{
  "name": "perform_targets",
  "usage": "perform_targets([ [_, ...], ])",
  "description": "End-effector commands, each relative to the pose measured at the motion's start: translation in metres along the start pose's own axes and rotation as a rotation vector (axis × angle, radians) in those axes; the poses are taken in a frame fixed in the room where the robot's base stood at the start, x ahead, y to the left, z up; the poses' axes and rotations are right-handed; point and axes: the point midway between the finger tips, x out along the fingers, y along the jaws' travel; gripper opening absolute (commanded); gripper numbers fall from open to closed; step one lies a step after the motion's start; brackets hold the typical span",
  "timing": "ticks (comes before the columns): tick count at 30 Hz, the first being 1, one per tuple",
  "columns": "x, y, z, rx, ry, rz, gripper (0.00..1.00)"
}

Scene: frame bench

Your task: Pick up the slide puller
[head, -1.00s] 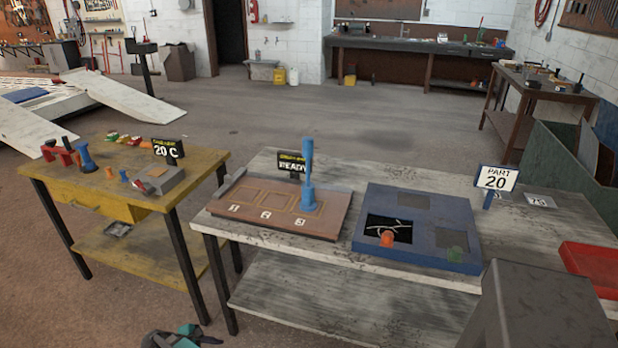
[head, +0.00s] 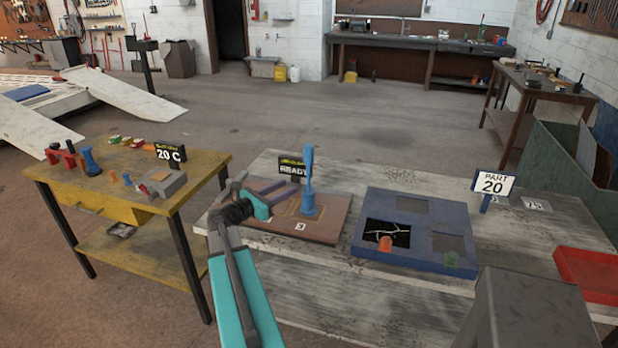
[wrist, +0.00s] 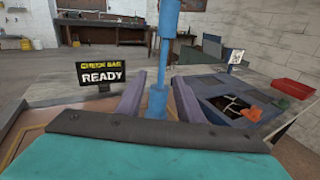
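A tall blue tool that looks like the slide puller (head: 309,183) stands upright on the brown board (head: 325,233), at the place marked 3. It has a thick upper handle, a thinner shaft and a wide foot. My gripper (head: 288,190) is open and empty, level above the board and reaching in from the left. Its fingertips point at the lower shaft; whether they are around it or just short of it is hard to tell. The gripper (wrist: 159,82) shows no contact.
A READY sign (head: 292,167) stands close behind the puller. A blue tray (head: 408,258) with square openings lies to the right, holding an orange piece (head: 385,244). A yellow table (head: 110,195) stands left.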

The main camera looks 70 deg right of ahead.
Motion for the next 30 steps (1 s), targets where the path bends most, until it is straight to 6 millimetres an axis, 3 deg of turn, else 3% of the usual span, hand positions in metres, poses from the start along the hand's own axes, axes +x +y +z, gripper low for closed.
perform_targets([
  [4, 0.013, -0.005, 0.021, -0.031, -0.038, -0.014, 0.34],
  [17, 0.017, -0.006, 0.022, -0.034, -0.040, -0.016, 0.34],
  [23, 0.035, -0.006, 0.023, -0.033, -0.039, -0.017, 0.34],
  [30, 0.070, -0.006, 0.025, -0.033, -0.039, -0.019, 0.34],
])
